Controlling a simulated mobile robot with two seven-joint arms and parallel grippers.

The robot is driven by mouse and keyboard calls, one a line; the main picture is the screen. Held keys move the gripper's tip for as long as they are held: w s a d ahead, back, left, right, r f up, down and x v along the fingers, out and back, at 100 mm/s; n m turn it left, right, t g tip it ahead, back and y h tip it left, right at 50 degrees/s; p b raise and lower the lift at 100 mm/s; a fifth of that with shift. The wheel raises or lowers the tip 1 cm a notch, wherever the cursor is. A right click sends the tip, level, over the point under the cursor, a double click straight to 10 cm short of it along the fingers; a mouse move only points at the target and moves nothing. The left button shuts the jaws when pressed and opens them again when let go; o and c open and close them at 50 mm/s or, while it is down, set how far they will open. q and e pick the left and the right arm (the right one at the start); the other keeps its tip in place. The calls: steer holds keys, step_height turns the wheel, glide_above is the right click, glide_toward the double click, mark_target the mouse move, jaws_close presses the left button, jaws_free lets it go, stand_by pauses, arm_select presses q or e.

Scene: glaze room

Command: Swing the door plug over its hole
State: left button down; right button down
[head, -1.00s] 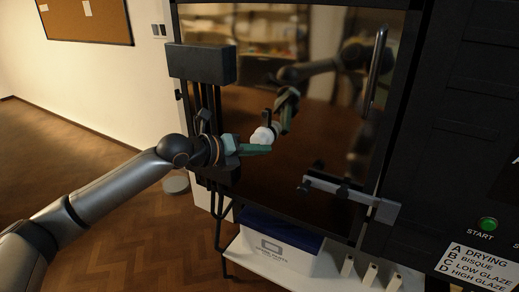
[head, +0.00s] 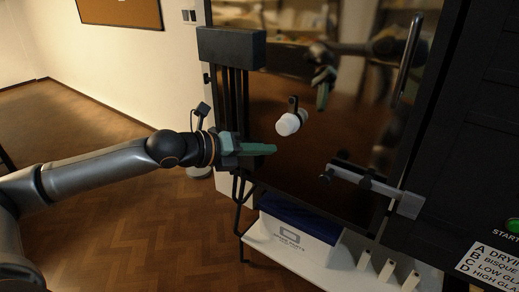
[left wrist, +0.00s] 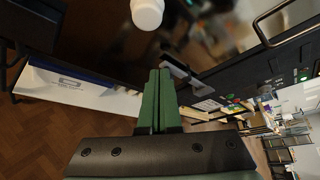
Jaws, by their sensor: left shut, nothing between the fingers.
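The door plug (head: 288,124) is a white rounded knob on a short dark bracket, in front of the dark glossy door (head: 300,165). It also shows at the top edge of the left wrist view (left wrist: 147,13). I cannot make out its hole; the dark door around it shows no clear opening. My left gripper (head: 274,149) has green fingers, shut and empty, below and left of the plug and apart from it. In the left wrist view its closed fingers (left wrist: 157,72) point toward the door, below the plug. My right gripper is not seen.
A long vertical handle (head: 410,55) and a grey latch (head: 375,185) are on the door's right side. A dark box (head: 231,48) stands at its upper left. Below, a white shelf (head: 265,245) carries a blue-topped box (head: 298,240) and several pale posts. The door mirrors my arm.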

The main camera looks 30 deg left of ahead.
arm_select(q)
steer(key=shift+s+a+r, duration=0.2)
steer(key=shift+s, duration=0.35)
steer(key=shift+f, duration=0.1)
